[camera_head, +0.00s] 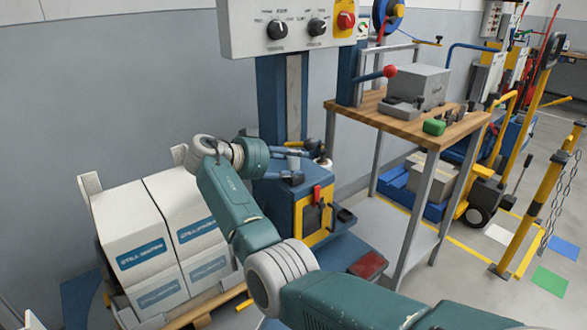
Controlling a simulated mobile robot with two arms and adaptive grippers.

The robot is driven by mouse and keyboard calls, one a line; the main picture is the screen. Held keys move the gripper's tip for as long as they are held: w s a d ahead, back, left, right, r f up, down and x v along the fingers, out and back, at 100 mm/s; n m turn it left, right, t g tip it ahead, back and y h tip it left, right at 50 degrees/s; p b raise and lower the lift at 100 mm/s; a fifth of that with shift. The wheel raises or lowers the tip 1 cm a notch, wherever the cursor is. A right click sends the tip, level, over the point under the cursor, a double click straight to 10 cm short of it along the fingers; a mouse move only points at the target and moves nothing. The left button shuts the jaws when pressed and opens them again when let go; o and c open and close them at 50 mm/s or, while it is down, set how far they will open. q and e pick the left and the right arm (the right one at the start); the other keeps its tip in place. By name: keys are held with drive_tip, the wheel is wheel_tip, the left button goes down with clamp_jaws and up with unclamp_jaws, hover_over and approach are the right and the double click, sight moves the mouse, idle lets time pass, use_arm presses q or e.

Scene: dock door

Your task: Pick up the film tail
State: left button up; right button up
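I cannot make out the film tail in this view. The blue wrapping machine (283,203) with a yellow-framed front stands at the middle, below a tall blue mast. My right arm comes in from the bottom right and bends up across the view. Its wrist is at the machine's upper left, and my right gripper (312,160) appears to lie just right of the wrist, over the machine's top. Its fingers are small and blend with the dark parts there, so I cannot tell if they are open or hold anything. My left gripper is not in view.
White boxes (138,238) are stacked on a wooden pallet (205,315) at the left. A control panel (290,22) hangs above. A wood-topped bench (455,130) with a grey box and a green item stands right. Yellow posts and carts fill the far right.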

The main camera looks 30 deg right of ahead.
drive_tip(key=c, duration=0.7)
drive_tip(key=shift+r, duration=0.1)
